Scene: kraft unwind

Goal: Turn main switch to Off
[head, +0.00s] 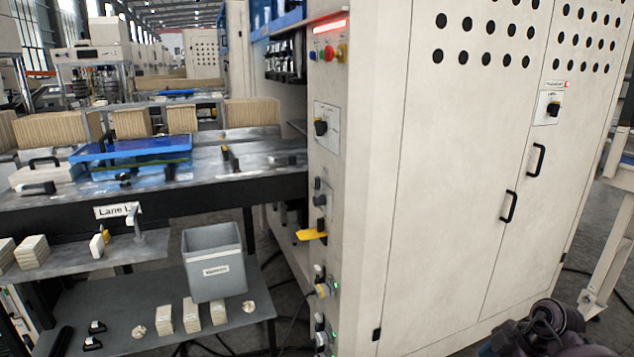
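A black rotary switch (553,108) sits on a pale plate on the right door of the tall cream cabinet (450,180), below a small red-lit label that is too small to read. A second black rotary switch (320,127) sits on a white plate on the cabinet's narrow left face. I cannot read the markings of either, so I cannot tell which is the main switch or its position. A dark part of my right arm shows at the bottom right, well below the door switch, with no fingers visible. My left gripper is out of view.
Red, blue and yellow buttons (327,53) and a yellow lever (311,235) are on the narrow face. Black door handles (508,207) stick out. A workbench (250,185) and grey bin (213,262) stand left. Cables lie on the floor. A pale frame stands right.

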